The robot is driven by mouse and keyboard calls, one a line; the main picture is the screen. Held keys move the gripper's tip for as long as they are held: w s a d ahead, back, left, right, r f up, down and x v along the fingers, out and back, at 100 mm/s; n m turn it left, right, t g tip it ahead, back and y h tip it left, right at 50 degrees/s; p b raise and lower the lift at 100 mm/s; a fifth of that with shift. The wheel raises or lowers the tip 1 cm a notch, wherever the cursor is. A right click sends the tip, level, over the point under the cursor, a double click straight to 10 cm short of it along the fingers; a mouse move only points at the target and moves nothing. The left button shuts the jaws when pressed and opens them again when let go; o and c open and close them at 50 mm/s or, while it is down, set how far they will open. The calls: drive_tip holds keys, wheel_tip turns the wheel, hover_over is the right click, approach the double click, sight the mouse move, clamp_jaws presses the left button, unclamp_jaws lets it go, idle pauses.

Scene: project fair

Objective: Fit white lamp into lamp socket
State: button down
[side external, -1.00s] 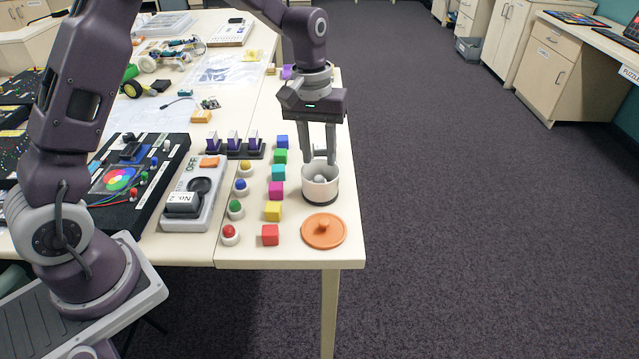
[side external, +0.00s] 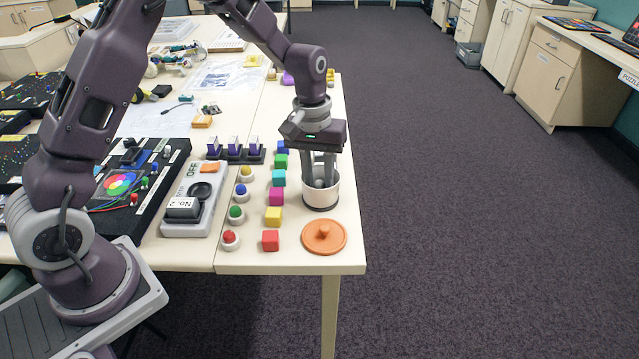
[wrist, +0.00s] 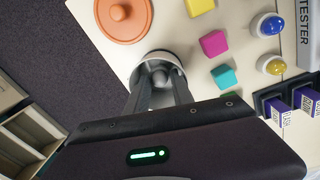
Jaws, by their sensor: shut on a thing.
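The white lamp (side external: 320,183) shows as a pale round top inside a white cup with a dark base (side external: 321,196). In the wrist view the lamp (wrist: 160,77) sits between my fingertips, within the cup's rim (wrist: 157,56). My gripper (side external: 319,180) points straight down with its fingertips inside the cup, shut on the lamp. The lamp's lower part is hidden by the cup. The lamp socket appears to be the round black recess (side external: 202,191) on a grey box marked OFF, left of the cup.
An orange lid (side external: 324,236) lies in front of the cup near the table corner. Coloured cubes (side external: 275,197) and domed coloured lamps (side external: 236,214) stand in rows between cup and grey box. The table's right edge is close beside the cup.

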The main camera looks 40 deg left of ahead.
sight(319, 181)
wheel_tip(319, 181, up, 8)
drive_tip(key=shift+f, duration=0.1)
drive_tip(key=s+a+r+n+g, duration=0.1)
drive_tip(key=s+a+r+n, duration=0.2)
drive_tip(key=s+a, duration=1.45)
drive_tip(key=shift+s+d+f, duration=0.15)
drive_tip(key=shift+f, duration=1.05)
drive_tip(key=shift+s+d+f, duration=0.1)
drive_tip(key=shift+s+f, duration=0.1)
drive_tip(key=shift+f, duration=0.95)
drive_tip(key=shift+s+d+f, duration=0.15)
drive_tip(key=shift+f, duration=1.05)
drive_tip(key=shift+f, duration=0.85)
drive_tip(key=c, duration=1)
unclamp_jaws()
drive_tip(key=o, duration=0.4)
